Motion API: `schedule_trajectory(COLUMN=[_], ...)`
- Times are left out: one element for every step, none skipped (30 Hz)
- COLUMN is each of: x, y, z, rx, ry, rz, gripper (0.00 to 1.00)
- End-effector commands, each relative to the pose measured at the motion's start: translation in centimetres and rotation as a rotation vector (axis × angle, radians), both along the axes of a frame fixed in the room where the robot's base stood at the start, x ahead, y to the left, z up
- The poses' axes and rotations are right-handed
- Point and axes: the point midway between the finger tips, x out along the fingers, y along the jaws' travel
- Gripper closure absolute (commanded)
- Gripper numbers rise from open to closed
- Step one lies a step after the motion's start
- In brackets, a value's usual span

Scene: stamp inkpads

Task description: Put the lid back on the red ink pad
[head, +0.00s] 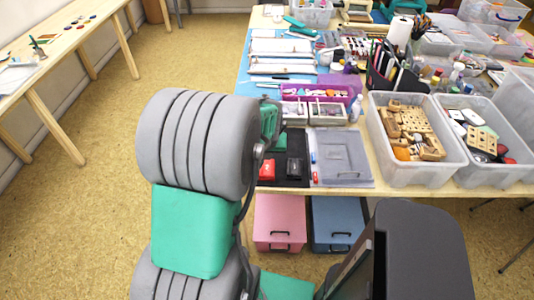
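A small red item (267,170), which looks like the red ink pad, lies near the front edge of the table, partly hidden by my arm. A similar dark item (293,169) lies just right of it on a black surface. I cannot tell which piece is a lid. The end of my arm (271,118) reaches over the table behind the red item. My gripper's fingers are hidden or too small to make out, so neither their opening nor anything held shows.
A grey flat case (343,152) lies to the right. A purple tray (338,86) and white boxes (328,114) stand behind. Pink (279,222) and blue (338,222) drawer boxes sit below the table.

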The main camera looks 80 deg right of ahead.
Motion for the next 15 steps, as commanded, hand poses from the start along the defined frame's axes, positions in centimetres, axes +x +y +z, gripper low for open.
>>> schedule_trajectory(x=[0.0,0.0,0.0,0.0,0.0,0.0,0.0,0.0,0.0,0.0,0.0,0.0,0.0,0.0,0.0], y=[0.0,0.0,0.0,0.0,0.0,0.0,0.0,0.0,0.0,0.0,0.0,0.0,0.0,0.0,0.0], z=[-0.3,-0.4,-0.5,-0.6,-0.7,-0.8,-0.9,-1.0,-1.1,-1.2,-1.3,-1.4,-1.5,-1.6,-1.7], rx=[0.000,0.000,0.000,0.000,0.000,0.000,0.000,0.000,0.000,0.000,0.000,0.000,0.000,0.000,0.000], ry=[0.000,0.000,0.000,0.000,0.000,0.000,0.000,0.000,0.000,0.000,0.000,0.000,0.000,0.000,0.000], rz=[0.000,0.000,0.000,0.000,0.000,0.000,0.000,0.000,0.000,0.000,0.000,0.000,0.000,0.000,0.000], gripper=[1.00,1.00,1.00,1.00,1.00,1.00,1.00,1.00,1.00,1.00,1.00,1.00,1.00,1.00,1.00])
